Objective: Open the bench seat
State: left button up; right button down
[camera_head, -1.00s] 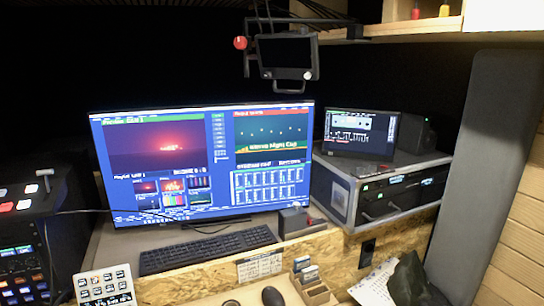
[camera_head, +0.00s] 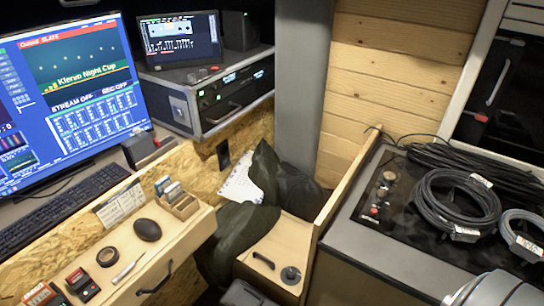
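The bench seat (camera_head: 270,238) is a light wooden box low at the centre, right of the desk drawer. A black handle (camera_head: 263,260) and a dark round fitting (camera_head: 290,274) are on its wooden top. The top looks closed. Dark green cloth (camera_head: 240,228) is draped over its left and back parts and hides them. Neither gripper can be made out. A grey rounded part at the bottom right corner looks like a piece of my arm.
A desk drawer (camera_head: 150,255) with small tools on top stands left of the bench. A wooden partition (camera_head: 345,185) separates the bench from a dark counter (camera_head: 365,245) carrying coiled cables (camera_head: 455,205). A dark object (camera_head: 243,293) at the bottom edge is unclear.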

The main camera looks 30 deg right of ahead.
aim_at(287, 246)
jog(key=z, duration=1.1)
jog(key=k+j+z, duration=0.1)
jog(key=z, duration=0.2)
jog(key=k, duration=0.1)
